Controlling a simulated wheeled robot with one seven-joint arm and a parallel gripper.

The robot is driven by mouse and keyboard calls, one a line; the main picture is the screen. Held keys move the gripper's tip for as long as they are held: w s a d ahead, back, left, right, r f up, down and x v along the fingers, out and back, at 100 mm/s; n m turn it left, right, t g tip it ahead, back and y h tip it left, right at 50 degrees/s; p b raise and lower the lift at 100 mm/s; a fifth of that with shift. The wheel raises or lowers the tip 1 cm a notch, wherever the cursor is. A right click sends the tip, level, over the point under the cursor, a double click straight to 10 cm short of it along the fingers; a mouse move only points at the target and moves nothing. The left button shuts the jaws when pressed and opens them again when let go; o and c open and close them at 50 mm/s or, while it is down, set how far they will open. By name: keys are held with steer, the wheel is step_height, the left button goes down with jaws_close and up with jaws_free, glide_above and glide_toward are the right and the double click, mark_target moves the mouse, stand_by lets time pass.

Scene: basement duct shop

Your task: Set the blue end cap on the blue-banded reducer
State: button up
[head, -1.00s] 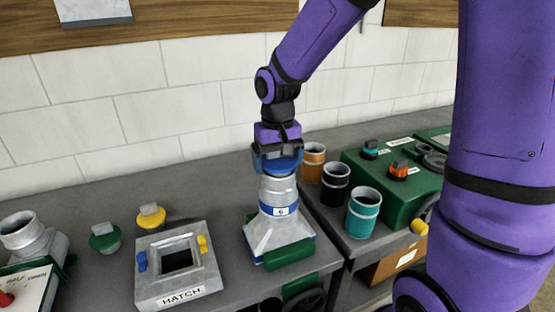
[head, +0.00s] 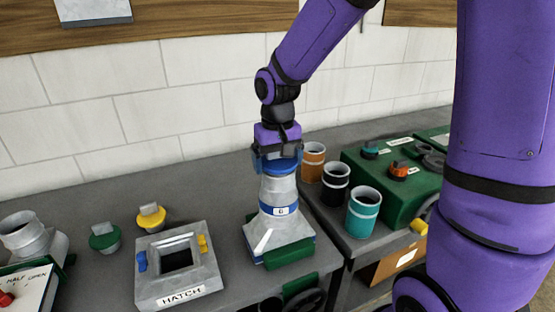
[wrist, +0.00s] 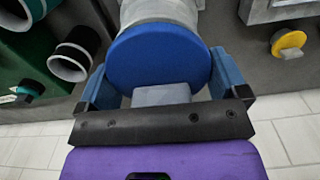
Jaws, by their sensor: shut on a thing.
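The blue-banded reducer (head: 279,213) stands upright on the bench, a grey metal piece with a square flared base and a blue band with a label. The blue end cap (head: 280,168) is at the reducer's top, and in the wrist view the cap (wrist: 160,58) covers the mouth. I cannot tell if it is fully seated.
A hatch box (head: 178,266) stands left of the reducer, with a green cap (head: 104,238) and a yellow cap (head: 152,217) behind it. Orange (head: 313,163), black (head: 335,184) and teal (head: 363,214) ringed collars stand close on the right, before a green case (head: 392,178).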

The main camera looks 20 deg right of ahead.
steer(key=shift+f, duration=0.45)
steer(key=o, duration=0.6)
steer(key=shift+r, duration=5.5)
